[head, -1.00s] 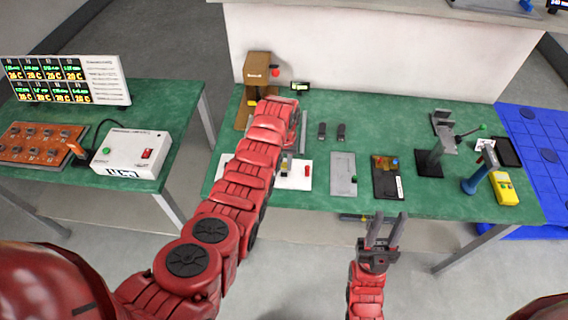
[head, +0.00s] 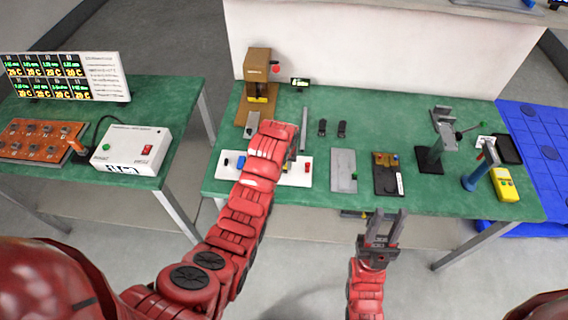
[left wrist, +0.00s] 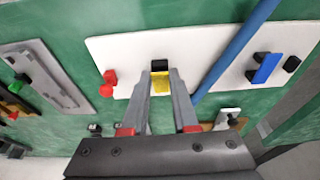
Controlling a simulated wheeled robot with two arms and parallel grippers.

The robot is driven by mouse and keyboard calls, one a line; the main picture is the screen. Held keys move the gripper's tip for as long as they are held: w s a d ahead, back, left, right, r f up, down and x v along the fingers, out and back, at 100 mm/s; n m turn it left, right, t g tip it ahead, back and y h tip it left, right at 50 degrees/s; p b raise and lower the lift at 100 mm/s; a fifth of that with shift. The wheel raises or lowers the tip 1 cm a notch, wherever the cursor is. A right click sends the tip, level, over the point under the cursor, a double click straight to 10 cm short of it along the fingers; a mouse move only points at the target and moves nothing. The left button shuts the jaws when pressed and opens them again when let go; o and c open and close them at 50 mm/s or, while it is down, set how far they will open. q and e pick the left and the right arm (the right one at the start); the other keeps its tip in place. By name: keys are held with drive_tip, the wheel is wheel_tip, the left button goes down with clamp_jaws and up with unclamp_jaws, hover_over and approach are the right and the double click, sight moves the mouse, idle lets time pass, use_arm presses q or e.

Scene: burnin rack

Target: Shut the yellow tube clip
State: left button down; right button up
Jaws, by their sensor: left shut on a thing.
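The yellow tube clip (left wrist: 160,82) is between my left gripper's fingertips (left wrist: 161,76) in the left wrist view, with a black part just beyond it. The left gripper is shut on it, and the fingers partly cover it. The clip sits at the white board (left wrist: 205,46). In the head view my left arm hides most of the clip and this gripper. A red clip (left wrist: 109,80) and a blue clip (left wrist: 263,68) are on the same board, on either side. My right gripper (head: 386,214) is open and empty at the bench's front edge.
A blue rod (left wrist: 236,47) crosses the board between the yellow and blue clips. Right of the board are a grey plate (head: 343,170) and a black tray (head: 387,176). A brown stand (head: 258,75) is behind.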

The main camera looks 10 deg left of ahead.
idle(0.3)
use_arm(q)
drive_tip(key=c, duration=0.7)
unclamp_jaws()
drive_tip(key=shift+r, duration=0.1)
drive_tip(key=shift+s+r, duration=0.15)
drive_tip(key=shift+r, duration=0.2)
drive_tip(key=p+v, duration=1.2)
drive_tip(key=v, duration=0.4)
drive_tip(key=shift+s+r, duration=0.1)
drive_tip(key=shift+r, duration=0.15)
